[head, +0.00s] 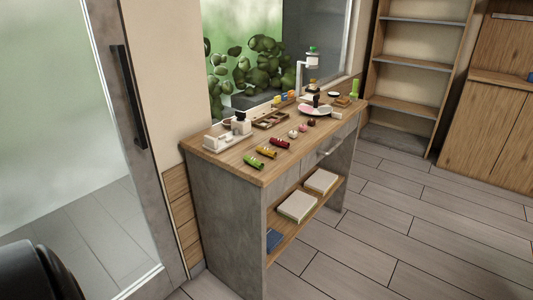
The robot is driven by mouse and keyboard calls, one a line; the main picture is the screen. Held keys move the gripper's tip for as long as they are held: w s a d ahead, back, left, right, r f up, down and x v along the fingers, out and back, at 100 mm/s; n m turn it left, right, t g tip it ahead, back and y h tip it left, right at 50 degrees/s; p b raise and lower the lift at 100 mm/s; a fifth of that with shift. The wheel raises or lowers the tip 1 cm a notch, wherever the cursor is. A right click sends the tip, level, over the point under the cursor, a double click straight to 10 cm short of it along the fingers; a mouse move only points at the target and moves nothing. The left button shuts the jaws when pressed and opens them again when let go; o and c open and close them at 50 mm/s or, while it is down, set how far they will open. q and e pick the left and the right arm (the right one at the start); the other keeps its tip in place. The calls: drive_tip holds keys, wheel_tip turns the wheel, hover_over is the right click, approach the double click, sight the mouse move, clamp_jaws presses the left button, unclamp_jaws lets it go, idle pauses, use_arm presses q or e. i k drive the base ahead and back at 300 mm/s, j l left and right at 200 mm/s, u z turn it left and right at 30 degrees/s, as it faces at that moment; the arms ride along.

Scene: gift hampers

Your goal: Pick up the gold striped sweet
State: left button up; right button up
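The gold striped sweet (267,152) looks like the small yellow roll with dark bands near the front edge of the wooden counter (240,174). It lies between a green roll (253,161) and a red roll (280,143), with small gaps between them. Its fine detail is too small to make out. Neither of my grippers is in view.
White boxy items (218,140) stand at the counter's left end. A wooden tray (270,119), small round sweets, a pink plate (313,109) and a tall white stand (300,75) lie further right. A lower shelf holds pale boxes (297,206). The floor in front is clear.

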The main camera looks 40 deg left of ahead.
sight(265, 151)
drive_tip(key=u, duration=1.5)
drive_tip(key=j, duration=0.1)
